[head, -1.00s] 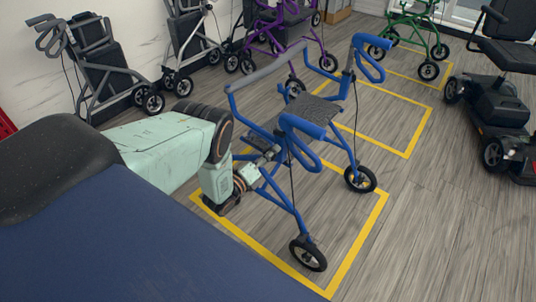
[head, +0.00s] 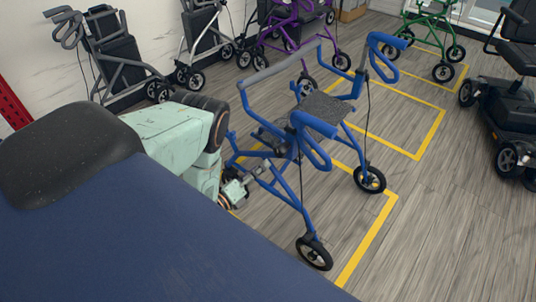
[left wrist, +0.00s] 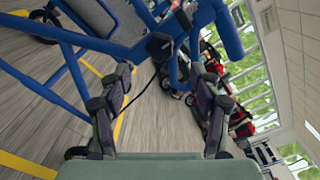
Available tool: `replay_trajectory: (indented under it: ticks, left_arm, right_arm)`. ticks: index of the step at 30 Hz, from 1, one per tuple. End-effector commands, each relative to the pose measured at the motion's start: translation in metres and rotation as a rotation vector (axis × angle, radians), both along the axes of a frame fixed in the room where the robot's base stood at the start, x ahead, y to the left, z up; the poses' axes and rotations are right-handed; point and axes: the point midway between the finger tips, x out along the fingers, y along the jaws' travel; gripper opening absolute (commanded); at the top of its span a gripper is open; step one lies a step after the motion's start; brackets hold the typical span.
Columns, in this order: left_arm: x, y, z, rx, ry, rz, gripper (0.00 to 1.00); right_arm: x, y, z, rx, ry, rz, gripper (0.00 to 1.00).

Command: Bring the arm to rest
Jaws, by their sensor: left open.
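My left arm reaches from the left in the head view to a blue rollator with a grey seat (head: 322,112). My left gripper (head: 262,170) is beside the rollator's near side frame, partly in front of its tubes. In the left wrist view the two dark fingers of my left gripper (left wrist: 162,95) stand wide apart with nothing held between them. Blue tubes of the rollator (left wrist: 88,38) and a black cable lie just beyond the fingertips; I cannot tell whether they touch. My right gripper is not in view.
A purple rollator (head: 290,38), a green rollator (head: 432,25) and grey rollators (head: 118,60) stand farther back. A black mobility scooter (head: 500,100) stands at the right. Yellow floor lines (head: 368,240) mark bays. Wooden floor between the blue rollator and the scooter is clear.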

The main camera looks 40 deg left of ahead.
Motion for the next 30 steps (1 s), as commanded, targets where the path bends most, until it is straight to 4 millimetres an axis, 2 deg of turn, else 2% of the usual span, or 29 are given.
replay_trajectory:
  ticks: [3,7,24,27,30]
  left_arm:
    - [-0.013,0.001,0.0,0.001,0.0,0.001,0.64]
    - [-0.019,0.001,0.0,0.001,0.0,0.0,0.64]
    - [-0.02,0.002,0.0,-0.001,-0.001,-0.001,0.64]
    - [-0.02,0.002,0.0,-0.046,0.006,0.0,0.64]
    - [-0.02,0.003,-0.01,-0.174,0.058,0.011,0.64]
  right_arm:
    - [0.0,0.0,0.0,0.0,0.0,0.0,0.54]
    - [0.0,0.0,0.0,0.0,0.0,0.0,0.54]
    - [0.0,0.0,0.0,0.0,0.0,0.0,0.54]
    - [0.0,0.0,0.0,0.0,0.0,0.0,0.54]
    - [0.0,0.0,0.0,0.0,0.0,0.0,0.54]
